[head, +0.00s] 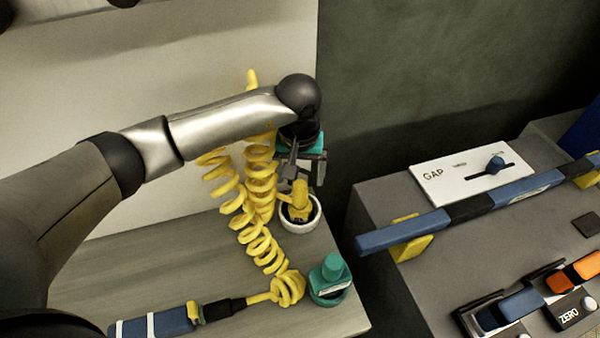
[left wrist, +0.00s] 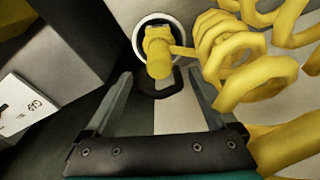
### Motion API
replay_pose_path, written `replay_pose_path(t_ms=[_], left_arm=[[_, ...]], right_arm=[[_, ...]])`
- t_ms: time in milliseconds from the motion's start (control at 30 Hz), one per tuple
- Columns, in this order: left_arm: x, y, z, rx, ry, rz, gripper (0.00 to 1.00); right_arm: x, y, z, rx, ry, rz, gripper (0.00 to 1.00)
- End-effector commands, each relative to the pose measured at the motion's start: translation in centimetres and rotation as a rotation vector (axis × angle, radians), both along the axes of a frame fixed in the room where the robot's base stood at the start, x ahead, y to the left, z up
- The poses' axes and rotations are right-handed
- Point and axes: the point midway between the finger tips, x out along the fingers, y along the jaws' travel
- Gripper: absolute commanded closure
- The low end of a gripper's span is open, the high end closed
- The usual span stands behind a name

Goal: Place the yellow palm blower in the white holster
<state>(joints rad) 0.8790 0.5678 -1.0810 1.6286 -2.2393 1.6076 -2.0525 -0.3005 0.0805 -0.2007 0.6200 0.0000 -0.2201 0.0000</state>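The yellow palm blower (head: 300,196) stands in the white holster (head: 287,222), a round white cup with a dark inside at the table's far right corner. In the left wrist view, the blower (left wrist: 158,54) sits within the white ring of the holster (left wrist: 141,27), its end pointing toward me. My left gripper (head: 304,172) is just above the blower. In the left wrist view, its two fingers (left wrist: 160,78) are wide apart, with the blower's end between the tips and a gap on both sides. How deep the blower sits is hidden. My right gripper is not in view.
A coiled yellow hose (head: 262,190) hangs beside the gripper and runs down to a blue striped handle (head: 155,325). A green-capped item (head: 330,280) stands at the table's right edge. A grey machine with a blue bar (head: 405,232) is to the right, across a gap.

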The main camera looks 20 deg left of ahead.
Motion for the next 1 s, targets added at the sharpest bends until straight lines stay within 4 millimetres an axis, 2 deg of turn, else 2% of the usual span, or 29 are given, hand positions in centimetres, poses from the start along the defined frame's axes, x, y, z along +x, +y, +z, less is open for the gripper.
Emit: replay_pose_path(t_ms=[367,467,800,1000], left_arm=[[0.0,0.0,0.4,0.0,0.001,0.001,0.05],[0.0,0.0,1.8,0.0,-0.006,0.0,0.05],[-0.9,-0.2,9.0,-0.001,-0.005,-0.001,0.05],[-1.2,-0.2,11.6,0.0,-0.002,0.0,0.05]], right_arm=[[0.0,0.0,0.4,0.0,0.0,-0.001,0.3],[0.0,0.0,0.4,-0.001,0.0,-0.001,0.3],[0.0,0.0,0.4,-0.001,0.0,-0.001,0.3],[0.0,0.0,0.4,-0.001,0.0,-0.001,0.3]])
